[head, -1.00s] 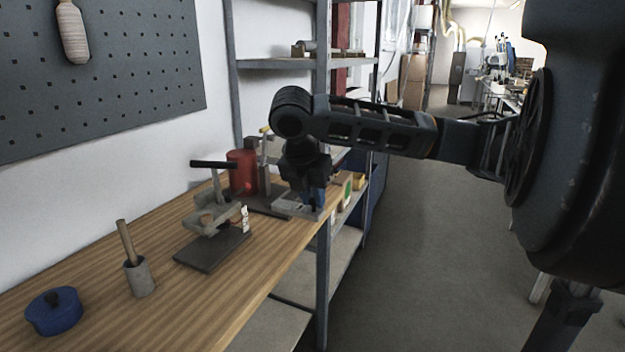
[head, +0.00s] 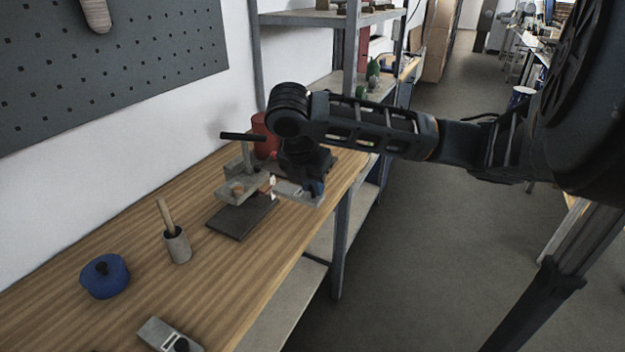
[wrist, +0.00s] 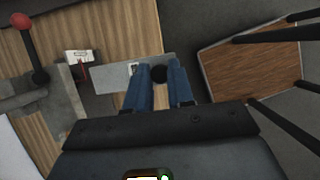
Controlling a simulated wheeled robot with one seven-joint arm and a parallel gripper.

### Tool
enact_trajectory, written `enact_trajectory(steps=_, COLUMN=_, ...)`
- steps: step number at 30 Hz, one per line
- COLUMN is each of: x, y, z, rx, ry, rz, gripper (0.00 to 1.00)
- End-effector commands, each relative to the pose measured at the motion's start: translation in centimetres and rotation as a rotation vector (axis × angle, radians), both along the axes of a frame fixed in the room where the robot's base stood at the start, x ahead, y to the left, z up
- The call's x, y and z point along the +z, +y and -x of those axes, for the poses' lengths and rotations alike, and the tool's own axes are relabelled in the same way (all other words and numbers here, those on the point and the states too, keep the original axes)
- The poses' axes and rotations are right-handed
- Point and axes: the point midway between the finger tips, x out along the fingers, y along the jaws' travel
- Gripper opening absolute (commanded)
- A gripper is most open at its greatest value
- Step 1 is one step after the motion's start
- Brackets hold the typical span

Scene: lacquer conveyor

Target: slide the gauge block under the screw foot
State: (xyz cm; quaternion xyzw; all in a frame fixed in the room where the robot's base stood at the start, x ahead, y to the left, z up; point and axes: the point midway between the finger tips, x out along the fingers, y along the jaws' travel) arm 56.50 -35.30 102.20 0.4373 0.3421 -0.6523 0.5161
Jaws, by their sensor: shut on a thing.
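The gauge block (wrist: 112,78) is a flat grey bar with a small pale window and a dark round knob. My gripper (wrist: 160,78) is shut on it, with the blue fingers on either side of the knob. In the head view the block (head: 296,192) shows at the right of the clamp fixture, below my gripper (head: 314,189). The fixture (head: 240,188) has a grey body, a black lever and a dark base plate (head: 238,222). The block's left end is close to the fixture's grey arm (wrist: 70,98) in the wrist view. I cannot make out the screw foot clearly.
A white tag with red (wrist: 82,58) hangs by the fixture. A second grey block with a black knob (head: 168,334) lies on the near bench. A grey cup with a wooden handle (head: 177,245) and a blue lidded pot (head: 104,277) stand left. A red cylinder (head: 262,132) stands behind.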

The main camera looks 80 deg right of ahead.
Motion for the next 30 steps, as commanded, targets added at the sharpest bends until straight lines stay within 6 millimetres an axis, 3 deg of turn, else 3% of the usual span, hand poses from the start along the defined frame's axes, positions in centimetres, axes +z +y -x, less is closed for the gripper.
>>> enact_trajectory(steps=30, x=-5.7, y=0.0, z=0.0, rx=-0.001, ry=-0.001, rz=0.0, gripper=0.0)
